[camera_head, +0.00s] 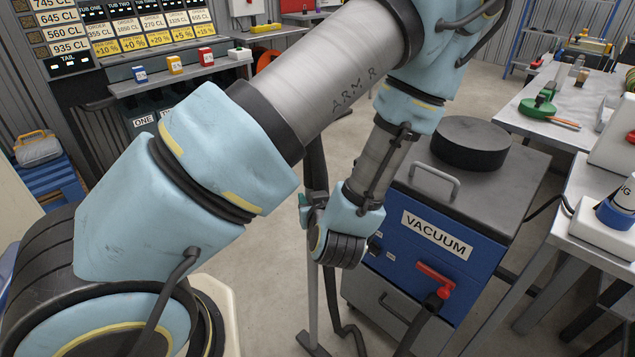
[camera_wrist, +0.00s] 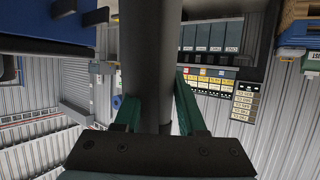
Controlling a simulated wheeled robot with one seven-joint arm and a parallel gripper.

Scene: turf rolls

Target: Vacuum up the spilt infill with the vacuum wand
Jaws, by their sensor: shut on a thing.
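The vacuum wand (camera_head: 312,295) stands nearly upright beside the vacuum, a grey tube with a dark upper part. Its flat foot (camera_head: 313,343) is at floor level; I cannot tell whether it touches. My gripper (camera_wrist: 156,98) has green fingers on both sides of the wand's dark tube (camera_wrist: 152,45) and is shut on it. In the head view my wrist largely hides the fingers. The vacuum (camera_head: 440,232) is a blue and grey cabinet labelled VACUUM, with a red lever (camera_head: 436,281) on its front. I see no spilt infill in either view.
A dark hose (camera_head: 347,332) hangs by the wand, close to the vacuum's front. White worktables (camera_head: 560,120) with tools stand at the right. A shelf (camera_head: 180,77) with small coloured boxes stands at the back left under price boards. Bare concrete floor (camera_head: 265,265) shows left of the wand.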

